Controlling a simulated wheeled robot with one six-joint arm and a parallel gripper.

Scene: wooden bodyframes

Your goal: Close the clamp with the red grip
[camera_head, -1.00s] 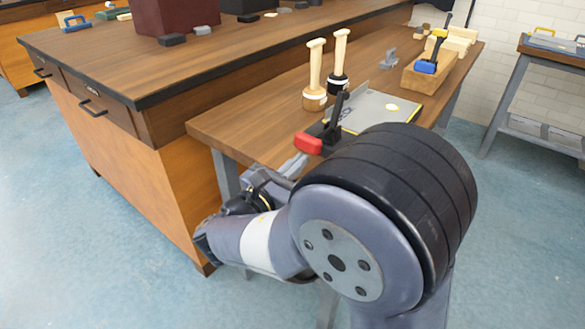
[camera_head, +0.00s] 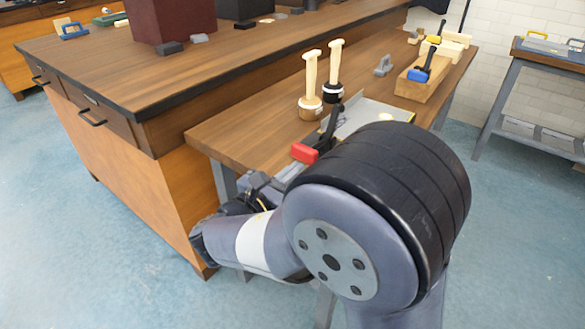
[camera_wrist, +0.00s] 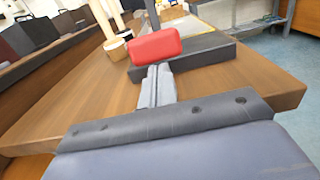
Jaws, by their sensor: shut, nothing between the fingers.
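The red grip (camera_head: 304,153) shows in the head view near the front edge of the wooden workbench, with a dark upright bar (camera_head: 332,124) just behind it. In the wrist view the red grip (camera_wrist: 155,45) lies straight ahead of the fingertips, in front of a dark bar (camera_wrist: 190,56). My gripper (camera_wrist: 158,72) is shut and empty, its tips just short of the red grip in the picture. I cannot tell whether they touch it. In the head view my gripper (camera_head: 292,170) is partly hidden by my arm. The rest of the clamp is mostly hidden.
Two wooden-handled tools (camera_head: 310,105) stand on the workbench behind the grip. A grey plate (camera_head: 368,115) lies to their right. A wooden block (camera_head: 425,85) with a blue-gripped clamp (camera_head: 419,75) sits farther back. A higher counter (camera_head: 190,75) borders the bench on the left.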

